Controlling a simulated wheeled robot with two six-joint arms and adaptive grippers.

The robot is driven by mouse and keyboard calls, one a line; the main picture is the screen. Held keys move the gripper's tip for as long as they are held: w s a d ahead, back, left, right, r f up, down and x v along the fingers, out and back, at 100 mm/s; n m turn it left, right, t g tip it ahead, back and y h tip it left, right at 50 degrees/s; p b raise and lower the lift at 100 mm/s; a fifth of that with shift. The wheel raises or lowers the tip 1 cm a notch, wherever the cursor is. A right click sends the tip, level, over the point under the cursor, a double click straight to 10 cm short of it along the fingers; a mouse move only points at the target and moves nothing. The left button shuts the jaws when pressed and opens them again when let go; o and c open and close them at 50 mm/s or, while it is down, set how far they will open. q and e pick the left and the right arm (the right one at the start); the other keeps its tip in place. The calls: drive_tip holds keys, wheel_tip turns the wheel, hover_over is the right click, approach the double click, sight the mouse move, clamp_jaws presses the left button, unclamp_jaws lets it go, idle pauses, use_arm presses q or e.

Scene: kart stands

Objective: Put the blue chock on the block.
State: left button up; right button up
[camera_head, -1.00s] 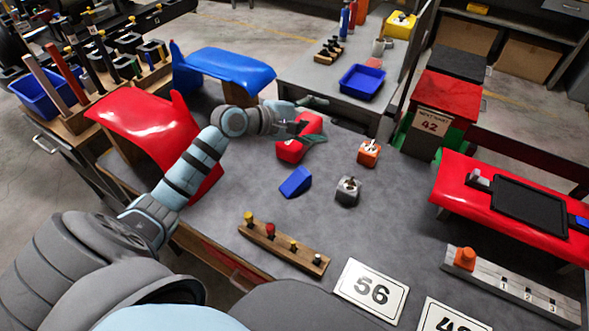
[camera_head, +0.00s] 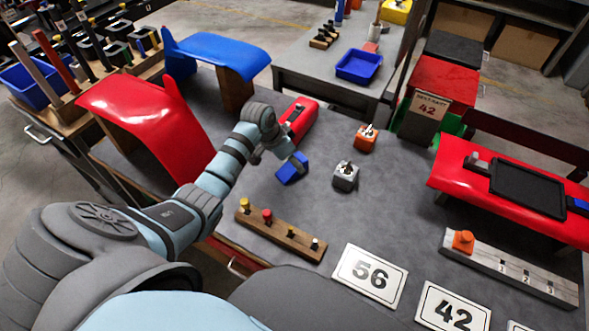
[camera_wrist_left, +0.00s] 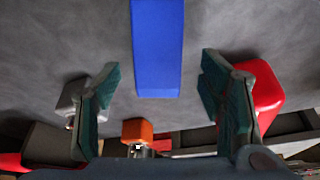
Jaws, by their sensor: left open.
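The blue chock (camera_head: 293,172) is a small wedge on the grey table top, near its middle. My left gripper (camera_head: 284,160) is open and empty over it, partly hiding it in the head view. In the left wrist view the chock (camera_wrist_left: 157,45) lies ahead of the gap between the open fingers (camera_wrist_left: 160,75), apart from both. A grey block (camera_head: 345,177) with a metal fitting stands right of the chock. An orange block (camera_head: 366,137) with a similar fitting stands farther back. I cannot tell which is the task's block. My right gripper is not in view.
A red object (camera_head: 301,117) lies just behind the chock. A wooden peg strip (camera_head: 280,237) lies in front, and a number card (camera_head: 369,278) reads 56. Red (camera_head: 145,113) and blue (camera_head: 218,53) panels bound the left.

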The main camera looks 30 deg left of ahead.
use_arm(q)
drive_tip(key=x, duration=0.3)
drive_tip(key=shift+d+b, duration=0.15)
drive_tip(key=shift+b, duration=0.15)
drive_tip(key=c, duration=1.4)
